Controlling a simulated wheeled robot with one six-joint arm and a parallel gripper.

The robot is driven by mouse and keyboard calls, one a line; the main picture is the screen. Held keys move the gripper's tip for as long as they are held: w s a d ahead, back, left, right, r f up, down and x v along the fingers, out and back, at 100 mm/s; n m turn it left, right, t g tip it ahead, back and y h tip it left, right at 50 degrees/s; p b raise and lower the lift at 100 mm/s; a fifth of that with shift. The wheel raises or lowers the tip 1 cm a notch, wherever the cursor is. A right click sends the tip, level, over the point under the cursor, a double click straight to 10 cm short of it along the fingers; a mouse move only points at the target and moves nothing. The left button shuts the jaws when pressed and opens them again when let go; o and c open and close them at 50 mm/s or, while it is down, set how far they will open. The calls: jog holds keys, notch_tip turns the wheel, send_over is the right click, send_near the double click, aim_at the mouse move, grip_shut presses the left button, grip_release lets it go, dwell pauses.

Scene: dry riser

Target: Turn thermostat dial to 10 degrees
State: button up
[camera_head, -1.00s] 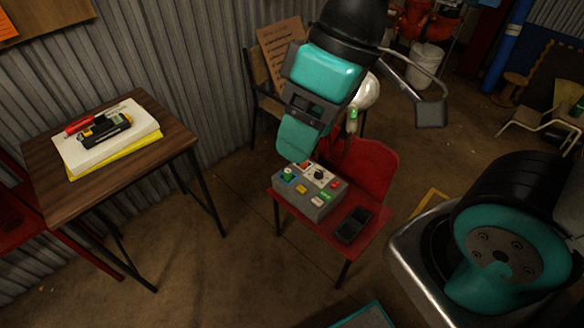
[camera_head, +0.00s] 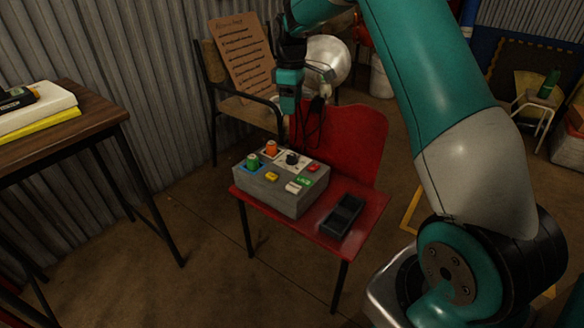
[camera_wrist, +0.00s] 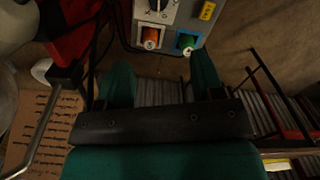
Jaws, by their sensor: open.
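A grey control box (camera_head: 275,192) sits on a red chair. On its top are a black dial on a white plate (camera_head: 292,159), which looks like the thermostat dial, a green knob (camera_head: 253,161), an orange knob (camera_head: 271,147) and small coloured buttons. The dial's setting is too small to read. My gripper (camera_head: 289,108) hangs above and behind the box, empty and apart from it. In the wrist view my open gripper fingers (camera_wrist: 158,82) point toward the box's edge (camera_wrist: 166,52). The dial plate (camera_wrist: 155,10) is partly cut off at the top there.
A black tray (camera_head: 342,215) lies on the red chair (camera_head: 345,150) right of the box. A wooden table (camera_head: 70,122) stands at the left. A chair with a written board (camera_head: 243,65) and a silver lamp (camera_head: 329,60) are behind.

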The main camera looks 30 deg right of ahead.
aim_at(292, 155)
notch_tip(292, 155, down, 17)
jog(key=b, duration=0.5)
jog(key=shift+d+f+b, duration=0.1)
jog(key=shift+f+b, duration=0.1)
jog(key=shift+b, duration=0.2)
jog(key=shift+c, duration=0.2)
jog(key=c, duration=0.9)
